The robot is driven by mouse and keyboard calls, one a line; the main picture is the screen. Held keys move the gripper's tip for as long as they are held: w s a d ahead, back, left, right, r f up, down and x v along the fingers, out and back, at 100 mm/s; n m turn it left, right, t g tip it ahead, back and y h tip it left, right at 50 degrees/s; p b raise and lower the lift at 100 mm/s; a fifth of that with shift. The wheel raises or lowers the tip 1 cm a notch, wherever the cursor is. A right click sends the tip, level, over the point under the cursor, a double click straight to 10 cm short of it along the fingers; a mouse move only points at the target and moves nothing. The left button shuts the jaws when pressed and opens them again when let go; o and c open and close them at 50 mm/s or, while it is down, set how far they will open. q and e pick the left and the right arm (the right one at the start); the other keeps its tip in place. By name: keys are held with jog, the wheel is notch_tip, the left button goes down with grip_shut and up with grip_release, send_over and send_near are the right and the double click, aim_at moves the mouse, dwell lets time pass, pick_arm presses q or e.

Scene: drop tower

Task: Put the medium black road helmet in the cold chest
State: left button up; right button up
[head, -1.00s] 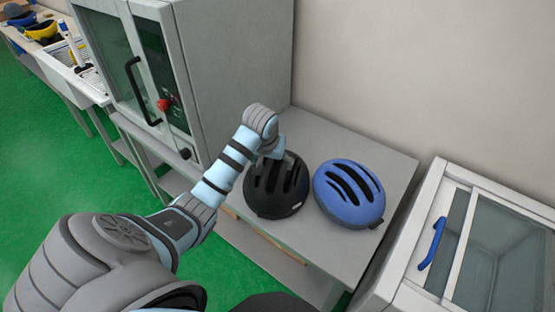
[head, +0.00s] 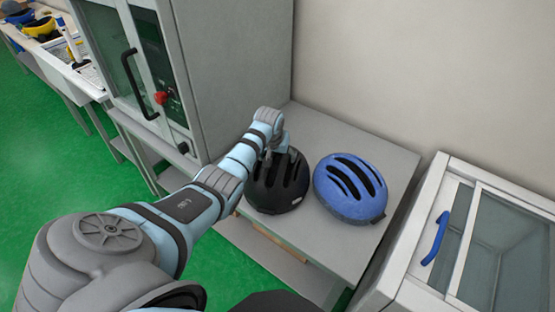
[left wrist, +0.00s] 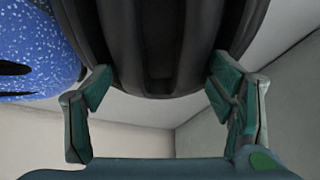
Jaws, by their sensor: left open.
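The black road helmet (head: 280,192) sits on the grey table, left of a blue speckled helmet (head: 349,190). My left gripper (head: 273,150) reaches its far left edge, partly hidden by my wrist. In the left wrist view, the open fingers (left wrist: 160,86) stand on either side of the black helmet's ribbed shell (left wrist: 155,45); contact cannot be told. The blue helmet (left wrist: 35,50) shows at the upper left there. The cold chest (head: 407,285), a white box with a glass top and blue handle (head: 435,238), stands at the right; its lid looks shut.
A grey cabinet (head: 235,80) with a glass door and black handle stands left of the table (head: 330,135). A wall runs behind. Another table with helmets and papers (head: 75,62) is at the far upper left. The green floor (head: 60,165) is open at left.

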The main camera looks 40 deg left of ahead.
pick_arm(q)
jog(key=shift+r, duration=0.15)
jog(key=c, duration=1.6)
